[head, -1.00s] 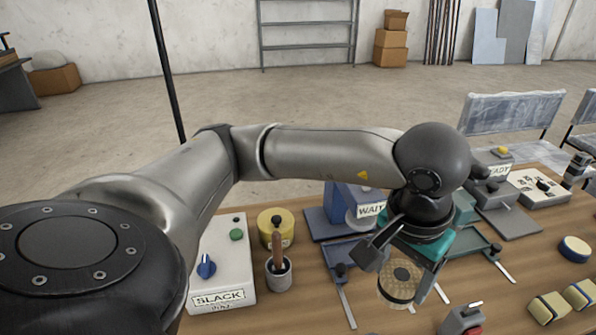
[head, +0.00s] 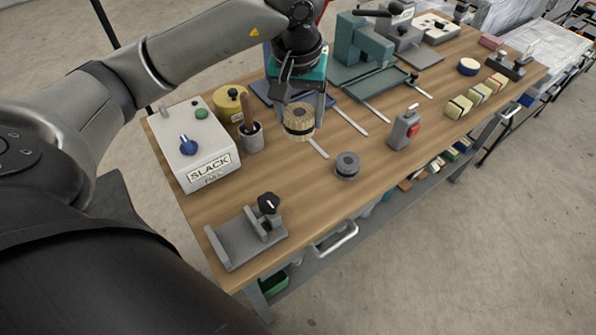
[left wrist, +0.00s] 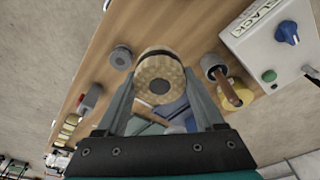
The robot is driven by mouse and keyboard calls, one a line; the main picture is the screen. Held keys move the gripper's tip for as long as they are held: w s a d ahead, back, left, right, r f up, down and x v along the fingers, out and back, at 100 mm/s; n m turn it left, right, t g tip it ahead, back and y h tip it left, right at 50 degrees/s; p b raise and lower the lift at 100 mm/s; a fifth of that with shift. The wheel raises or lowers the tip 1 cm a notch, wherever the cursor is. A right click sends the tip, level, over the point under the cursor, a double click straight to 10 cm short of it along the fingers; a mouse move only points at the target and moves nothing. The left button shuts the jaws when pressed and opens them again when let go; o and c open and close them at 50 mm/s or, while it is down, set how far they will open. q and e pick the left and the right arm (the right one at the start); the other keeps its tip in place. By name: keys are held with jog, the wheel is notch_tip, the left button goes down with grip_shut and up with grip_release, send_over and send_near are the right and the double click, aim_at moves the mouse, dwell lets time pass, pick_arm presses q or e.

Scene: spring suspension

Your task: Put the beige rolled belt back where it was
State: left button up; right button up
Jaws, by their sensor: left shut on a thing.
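The beige rolled belt (head: 298,121) is a round coil with a dark band, held over the wooden bench. My left gripper (head: 299,108) is shut on it from above, with a finger on each side. In the left wrist view the belt (left wrist: 160,73) sits between the two fingertips (left wrist: 159,85), its round face with a dark centre toward the camera. The bench top (head: 328,203) shows below it. Whether the belt touches the bench is hard to tell; it seems held above. My right gripper is not in view.
A grey-black roll (head: 347,165) lies in front of the belt. A cup with a wooden-handled tool (head: 252,137), a yellow canister (head: 230,108) and the SLACK box (head: 197,147) stand left. A grey clamp (head: 246,233) is at the front left. The bench's front middle is clear.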

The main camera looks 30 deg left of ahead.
pick_arm(q)
jog(key=b, duration=0.2)
send_over(300, 184)
jog(key=f, duration=1.3)
jog(key=shift+s+d+f, duration=0.15)
jog(key=shift+s+f, duration=0.1)
jog(key=shift+f, duration=2.5)
jog(key=shift+f, duration=0.1)
jog(key=shift+f+b, duration=0.15)
jog(key=shift+b, duration=0.3)
jog(key=o, duration=1.6)
jog(key=shift+c, duration=0.2)
jog(key=shift+r, duration=0.2)
